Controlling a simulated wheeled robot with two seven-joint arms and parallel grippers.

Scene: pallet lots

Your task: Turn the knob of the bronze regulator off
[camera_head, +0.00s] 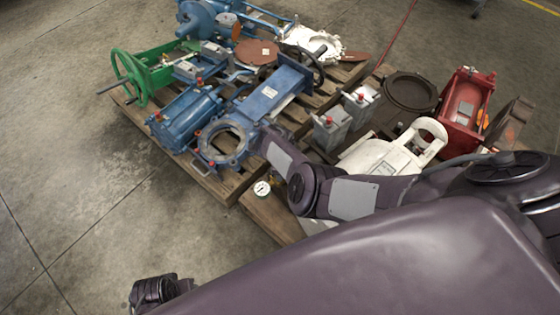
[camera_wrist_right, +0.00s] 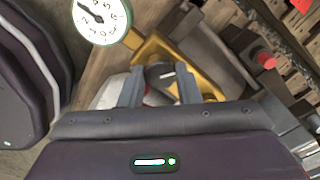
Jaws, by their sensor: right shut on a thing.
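The bronze regulator (camera_wrist_right: 152,46) shows in the right wrist view as a golden, angular body with a round white gauge (camera_wrist_right: 103,14) in a pale green rim. The gauge (camera_head: 262,188) also shows in the head view, at the pallet's front edge; my arm hides most of the regulator there. My right gripper (camera_wrist_right: 159,76) is shut on the regulator's dark round knob (camera_wrist_right: 160,72), with one finger on each side. A short white mark shows on the knob. My left gripper is not in view.
Blue valves (camera_head: 225,140), a green handwheel (camera_head: 130,80), white castings (camera_head: 385,155) and a red housing (camera_head: 467,108) crowd the wooden pallets. Grey boxes with red caps (camera_head: 330,128) stand close to my right arm. The concrete floor at left is clear.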

